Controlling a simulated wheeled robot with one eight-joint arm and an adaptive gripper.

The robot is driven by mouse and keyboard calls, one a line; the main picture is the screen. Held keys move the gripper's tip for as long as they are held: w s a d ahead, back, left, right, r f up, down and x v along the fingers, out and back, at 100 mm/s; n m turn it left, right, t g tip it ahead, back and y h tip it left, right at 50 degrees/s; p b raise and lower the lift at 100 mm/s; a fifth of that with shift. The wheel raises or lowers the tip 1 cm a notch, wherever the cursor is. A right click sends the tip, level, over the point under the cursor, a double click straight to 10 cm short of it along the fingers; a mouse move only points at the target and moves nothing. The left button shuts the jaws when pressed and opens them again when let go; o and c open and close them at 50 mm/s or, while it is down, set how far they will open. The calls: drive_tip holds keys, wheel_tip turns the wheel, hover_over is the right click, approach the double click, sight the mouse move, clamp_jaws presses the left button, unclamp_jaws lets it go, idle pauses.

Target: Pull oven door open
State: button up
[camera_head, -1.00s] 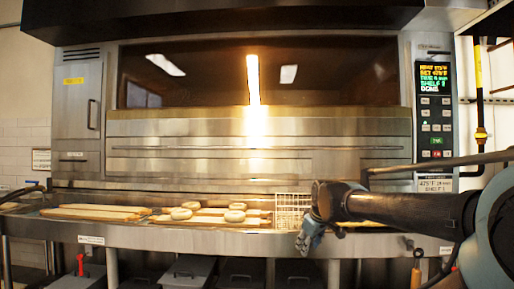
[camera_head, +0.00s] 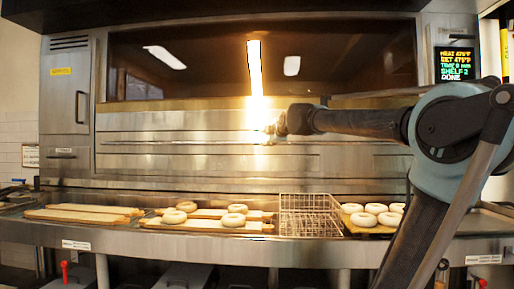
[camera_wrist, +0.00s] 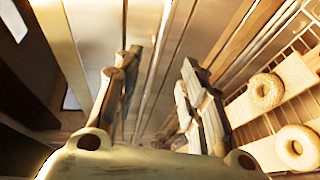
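The wide steel oven door (camera_head: 210,162) is shut below the dark glass window. A long, thin horizontal handle bar (camera_head: 180,142) runs across it. My gripper (camera_head: 272,129) is in front of the door's middle, close to the height of the bar, beside the bright glare. In the wrist view my gripper (camera_wrist: 160,72) has its two fingers spread apart, with steel panel edges showing between and beyond them. I cannot tell whether the bar lies between the fingers or whether they touch it.
A steel counter (camera_head: 190,240) runs below the door. It carries bagel boards (camera_head: 80,214), a wire basket (camera_head: 310,216) and bagels (camera_head: 375,219) on a board. A control panel (camera_head: 457,65) is at the right. A bagel also shows in the wrist view (camera_wrist: 265,90).

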sight(258, 143)
drive_tip(key=x, duration=1.5)
drive_tip(key=shift+w+f, duration=0.15)
drive_tip(key=shift+f, duration=0.05)
clamp_jaws()
